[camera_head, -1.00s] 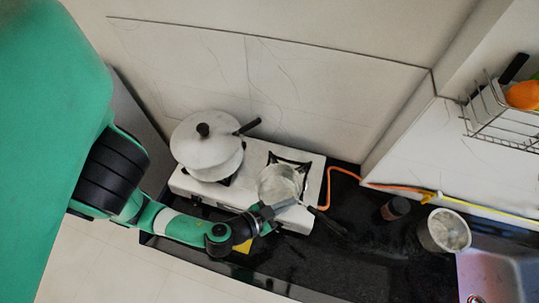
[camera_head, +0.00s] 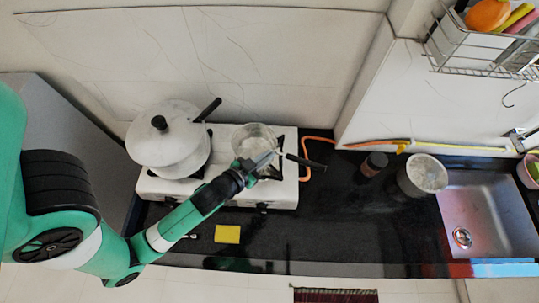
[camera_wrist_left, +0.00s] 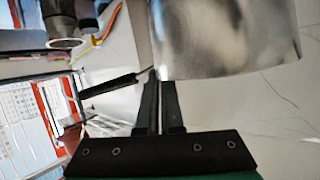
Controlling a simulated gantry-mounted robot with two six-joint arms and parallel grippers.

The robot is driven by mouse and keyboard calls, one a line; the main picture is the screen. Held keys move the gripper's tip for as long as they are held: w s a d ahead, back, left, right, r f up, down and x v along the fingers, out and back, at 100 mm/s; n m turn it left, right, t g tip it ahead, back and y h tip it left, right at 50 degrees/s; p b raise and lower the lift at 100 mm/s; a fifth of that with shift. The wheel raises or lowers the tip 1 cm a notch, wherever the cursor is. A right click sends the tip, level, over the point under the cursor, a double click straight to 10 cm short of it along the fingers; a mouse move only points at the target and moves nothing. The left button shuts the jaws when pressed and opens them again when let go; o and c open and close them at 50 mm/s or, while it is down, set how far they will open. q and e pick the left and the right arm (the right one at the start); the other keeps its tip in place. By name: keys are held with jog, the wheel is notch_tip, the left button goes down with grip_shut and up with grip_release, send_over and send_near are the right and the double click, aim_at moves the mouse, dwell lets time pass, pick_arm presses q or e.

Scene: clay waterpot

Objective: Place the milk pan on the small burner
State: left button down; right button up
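The milk pan (camera_head: 253,138), a small silvery pan with a black handle pointing right, is over the right-hand burner of the white stove (camera_head: 284,194). It hides most of that burner, and I cannot tell whether its base touches the grate. My left gripper (camera_head: 270,158) is at the pan's near right rim, close to the handle. In the left wrist view the narrow fingers (camera_wrist_left: 160,82) are nearly together at the edge of the pan (camera_wrist_left: 225,35), apparently pinching its wall. The handle (camera_wrist_left: 108,85) extends left there. My right gripper is not in view.
A large lidded white pot (camera_head: 168,145) occupies the left burner, its handle pointing towards the pan. An orange hose (camera_head: 307,160) runs right of the stove. A dark jar (camera_head: 374,164), metal pot (camera_head: 423,175) and sink (camera_head: 490,215) are farther right. A yellow sponge (camera_head: 227,234) lies in front.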

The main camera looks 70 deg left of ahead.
pick_arm(q)
jog(key=a+f, duration=0.1)
jog(key=f, duration=0.1)
jog(key=w+a+f, duration=0.1)
jog(key=f, duration=0.1)
jog(key=w+a+f+b, duration=0.1)
jog(key=a+f, duration=0.1)
jog(key=shift+w+a, duration=0.1)
jog(key=shift+w, duration=0.15)
jog(key=shift+f+b, duration=0.4)
jog(key=shift+f, duration=1.05)
jog(key=shift+f, duration=0.1)
jog(key=c, duration=1.1)
grip_release()
jog(key=shift+s, duration=0.15)
jog(key=v, duration=1.1)
jog(key=shift+s+d+p, duration=0.25)
jog(key=shift+p, duration=0.05)
